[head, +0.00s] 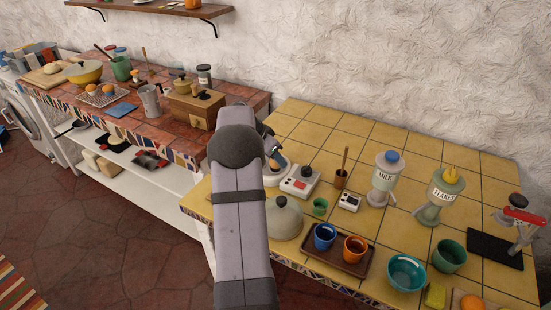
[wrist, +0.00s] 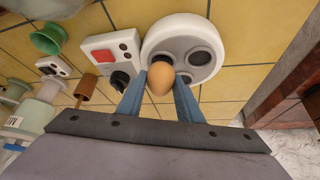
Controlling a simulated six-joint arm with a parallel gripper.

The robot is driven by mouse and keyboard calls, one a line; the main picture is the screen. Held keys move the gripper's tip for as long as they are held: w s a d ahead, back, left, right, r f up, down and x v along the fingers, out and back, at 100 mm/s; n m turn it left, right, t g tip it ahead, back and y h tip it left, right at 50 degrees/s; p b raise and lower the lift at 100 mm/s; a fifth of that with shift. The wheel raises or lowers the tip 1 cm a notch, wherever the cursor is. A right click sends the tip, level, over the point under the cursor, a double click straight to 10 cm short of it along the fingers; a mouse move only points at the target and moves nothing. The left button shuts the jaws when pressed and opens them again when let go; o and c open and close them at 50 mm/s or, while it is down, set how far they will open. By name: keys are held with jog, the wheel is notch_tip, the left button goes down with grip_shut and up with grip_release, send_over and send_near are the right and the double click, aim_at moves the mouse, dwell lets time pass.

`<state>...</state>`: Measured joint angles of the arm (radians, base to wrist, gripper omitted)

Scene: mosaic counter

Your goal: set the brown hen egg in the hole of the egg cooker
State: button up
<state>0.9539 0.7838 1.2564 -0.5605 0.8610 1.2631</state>
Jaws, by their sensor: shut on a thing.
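The brown hen egg (wrist: 160,80) is held between the two blue fingers of my gripper (wrist: 162,86). The egg cooker (wrist: 152,40) is a round white base with a grey top and dark round holes. The egg overlaps the cooker's near edge in the wrist view and partly covers a hole beside it. I cannot tell its height above the cooker, or whether it touches. In the head view, my gripper (head: 270,148) is over the cooker (head: 264,178), with the egg (head: 275,163) small at its tip; my arm hides part of the cooker.
A white device with a red panel (head: 300,181) stands close right of the cooker. A grey dome (head: 285,220) is in front. A brown mortar (head: 341,179), green cup (head: 320,207) and tray (head: 337,263) lie further right or forward. Bare yellow tiles (head: 310,130) lie behind.

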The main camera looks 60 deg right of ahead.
jog(key=shift+f+b, duration=0.6)
jog(key=shift+b, duration=0.5)
dwell(1.2)
dwell(0.4)
jog(key=o, duration=0.9)
jog(key=shift+c, duration=0.2)
jog(key=shift+r+p, duration=2.05)
jog(key=shift+r, duration=1.5)
